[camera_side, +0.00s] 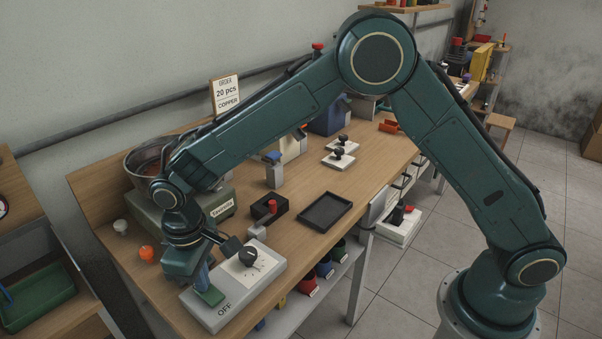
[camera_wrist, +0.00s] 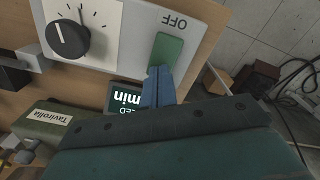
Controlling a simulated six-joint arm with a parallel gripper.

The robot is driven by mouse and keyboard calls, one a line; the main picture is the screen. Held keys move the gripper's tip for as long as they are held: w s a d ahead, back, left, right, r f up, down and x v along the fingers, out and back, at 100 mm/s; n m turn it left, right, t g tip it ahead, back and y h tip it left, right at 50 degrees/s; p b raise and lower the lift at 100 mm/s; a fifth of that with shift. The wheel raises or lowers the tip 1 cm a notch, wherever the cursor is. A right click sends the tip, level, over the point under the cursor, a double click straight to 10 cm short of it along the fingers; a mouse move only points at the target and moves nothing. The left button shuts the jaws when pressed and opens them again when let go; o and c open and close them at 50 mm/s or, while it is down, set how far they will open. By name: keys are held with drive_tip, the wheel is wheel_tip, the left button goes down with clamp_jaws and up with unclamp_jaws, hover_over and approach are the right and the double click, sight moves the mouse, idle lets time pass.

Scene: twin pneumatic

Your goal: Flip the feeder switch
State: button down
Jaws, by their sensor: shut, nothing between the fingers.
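The feeder switch is a green rocker (camera_side: 210,296) on a pale grey control box (camera_side: 262,287), beside the printed word OFF. It also shows in the wrist view (camera_wrist: 167,50). My gripper (camera_side: 204,284) points down at the rocker, with its blue fingers together and empty. In the wrist view the fingertips (camera_wrist: 159,72) are at the near end of the rocker; I cannot tell if they touch it. A black dial knob (camera_side: 248,256) sits on the same box and shows in the wrist view (camera_wrist: 69,39).
A bowl feeder (camera_side: 145,160) stands on a green base labelled Tavirolla (camera_side: 222,208) behind my wrist. An orange ball-like item (camera_side: 146,253) lies left of the gripper. A black tray (camera_side: 325,211) and a black box with a red part (camera_side: 270,208) stand to the right.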

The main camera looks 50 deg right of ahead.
drive_tip(key=shift+r, duration=3.4)
drive_tip(key=shift+r, duration=0.15)
drive_tip(key=s+d+r+m+t, duration=0.1)
drive_tip(key=s+d+r, duration=0.3)
drive_tip(key=d+r, duration=0.35)
drive_tip(key=s+d+r+m+t, duration=0.1)
drive_tip(key=s+d+r+m, duration=0.1)
drive_tip(key=s+d+r, duration=0.5)
drive_tip(key=s+d+m+t, duration=0.3)
drive_tip(key=s+d, duration=1)
drive_tip(key=s, duration=0.1)
drive_tip(key=shift+f+t, duration=0.3)
